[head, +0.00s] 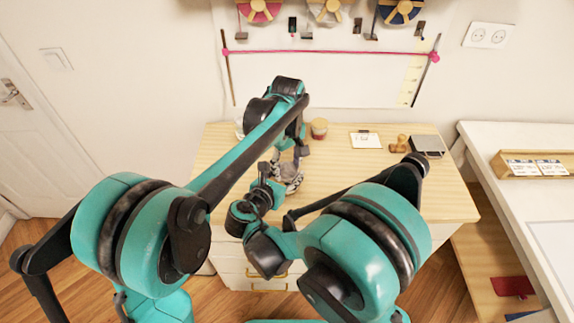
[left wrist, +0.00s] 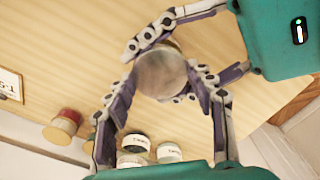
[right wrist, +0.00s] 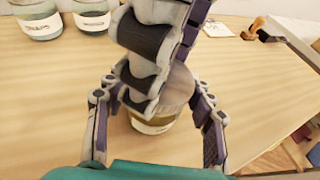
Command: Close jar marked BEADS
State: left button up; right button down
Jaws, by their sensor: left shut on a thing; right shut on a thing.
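A jar (right wrist: 152,124) with a pale label and yellowish contents stands on the wooden tabletop between my grippers. The label is mostly hidden and I cannot read it. In the left wrist view its round greyish lid (left wrist: 161,73) is seen from above. My left gripper (left wrist: 163,78) is shut on the lid from above, and its fingers cover much of the top in the right wrist view. My right gripper (right wrist: 155,100) is shut around the jar body lower down, from the side. In the head view both grippers meet over the jar, which is largely hidden. Whether the lid is fully seated cannot be told.
A jar marked SNAPS (right wrist: 38,16) and another labelled jar (right wrist: 92,18) stand behind. A white card (head: 365,139), a wooden stamp (head: 399,143) and a dark box (head: 427,146) lie at the back right.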

pick_arm(q)
jog(key=o, duration=1.3)
jog(key=shift+r, duration=2.25)
jog(key=shift+c, duration=0.4)
notch_tip(320, 180, up, 4)
jog(key=n, duration=0.5)
jog(key=shift+f, duration=0.25)
jog(key=shift+f, duration=0.1)
